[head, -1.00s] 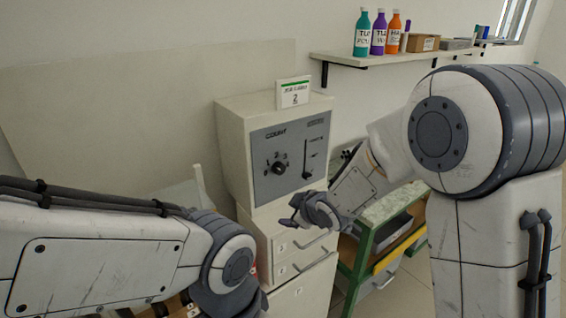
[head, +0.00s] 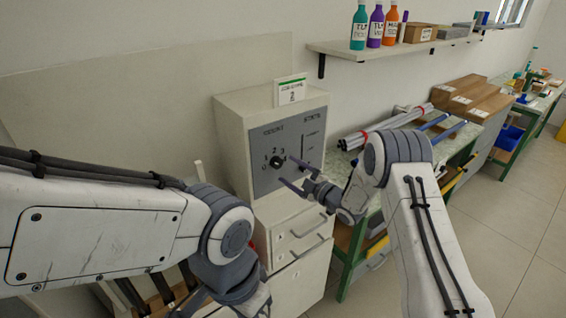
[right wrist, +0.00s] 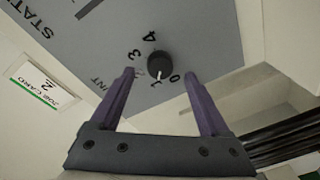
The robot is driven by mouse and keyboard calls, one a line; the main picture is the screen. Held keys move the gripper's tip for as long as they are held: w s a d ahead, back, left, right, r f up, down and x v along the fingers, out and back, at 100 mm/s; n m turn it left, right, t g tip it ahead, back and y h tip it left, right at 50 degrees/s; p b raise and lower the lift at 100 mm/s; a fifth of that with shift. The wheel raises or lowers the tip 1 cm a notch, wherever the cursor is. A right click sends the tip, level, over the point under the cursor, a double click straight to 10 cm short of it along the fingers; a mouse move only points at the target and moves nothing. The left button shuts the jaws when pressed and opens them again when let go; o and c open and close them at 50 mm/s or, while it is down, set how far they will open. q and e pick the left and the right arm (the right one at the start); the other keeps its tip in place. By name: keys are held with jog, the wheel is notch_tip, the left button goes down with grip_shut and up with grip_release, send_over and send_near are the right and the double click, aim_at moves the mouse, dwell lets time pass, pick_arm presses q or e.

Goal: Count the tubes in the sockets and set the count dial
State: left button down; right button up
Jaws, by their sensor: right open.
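The black count dial (head: 277,161) is on the grey panel of a white cabinet, with numerals around it. In the right wrist view the dial (right wrist: 160,63) has a white mark that points near the 1. My right gripper (head: 285,170) is open, with its purple fingers stretched toward the panel at the dial. In the right wrist view the open gripper (right wrist: 159,72) has one finger on each side of the dial in the picture; contact cannot be told. My left arm comes in at lower left; its fingers do not show. I make out no tubes in sockets.
A numbered card (head: 291,90) stands on the cabinet (head: 235,150), and drawers with handles are below. Silver rods with red bands (head: 385,127) lie on a bench at right. A wall shelf (head: 400,45) holds bottles and boxes. The floor at right is clear.

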aim_at(280, 165)
jog(key=shift+p+x, duration=0.45)
jog(key=shift+x, duration=1.55)
grip_shut()
jog(key=shift+f, duration=0.1)
